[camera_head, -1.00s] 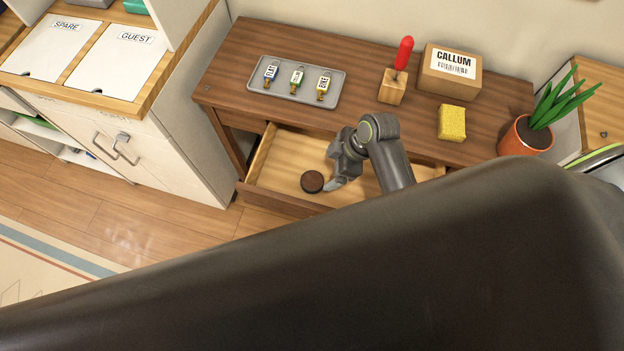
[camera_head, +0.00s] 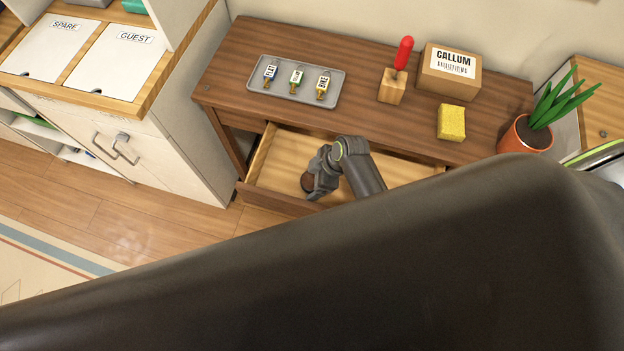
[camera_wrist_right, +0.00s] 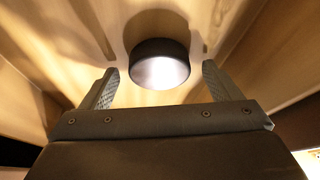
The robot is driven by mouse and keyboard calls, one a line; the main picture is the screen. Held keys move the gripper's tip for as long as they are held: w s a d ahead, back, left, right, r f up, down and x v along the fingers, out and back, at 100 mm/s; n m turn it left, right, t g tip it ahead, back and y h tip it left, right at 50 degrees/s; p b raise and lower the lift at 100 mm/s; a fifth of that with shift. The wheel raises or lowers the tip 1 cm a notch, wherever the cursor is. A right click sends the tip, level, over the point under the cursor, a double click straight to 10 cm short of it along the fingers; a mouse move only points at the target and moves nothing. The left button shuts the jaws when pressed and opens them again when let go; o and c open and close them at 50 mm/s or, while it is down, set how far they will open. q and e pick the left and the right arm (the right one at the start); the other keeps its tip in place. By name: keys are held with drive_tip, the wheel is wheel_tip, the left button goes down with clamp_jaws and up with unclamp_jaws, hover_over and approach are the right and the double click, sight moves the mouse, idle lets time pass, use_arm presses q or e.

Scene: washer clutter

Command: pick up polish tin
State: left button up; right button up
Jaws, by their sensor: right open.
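The polish tin (camera_head: 307,182) is a small round dark brown tin in the open drawer, partly hidden behind my right gripper in the head view. In the right wrist view the tin (camera_wrist_right: 159,64) shows a bright, shiny round face and a dark side. My right gripper (camera_head: 317,190) is down at the drawer, right beside the tin. In the right wrist view its two fingers (camera_wrist_right: 159,84) are spread, with the tin between and just beyond their tips. I see no grip on it. My left gripper is not in view.
The open drawer (camera_head: 284,155) has wooden walls close around the gripper.

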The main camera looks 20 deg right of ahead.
drive_tip(key=shift+c, duration=0.4)
drive_tip(key=c, duration=1)
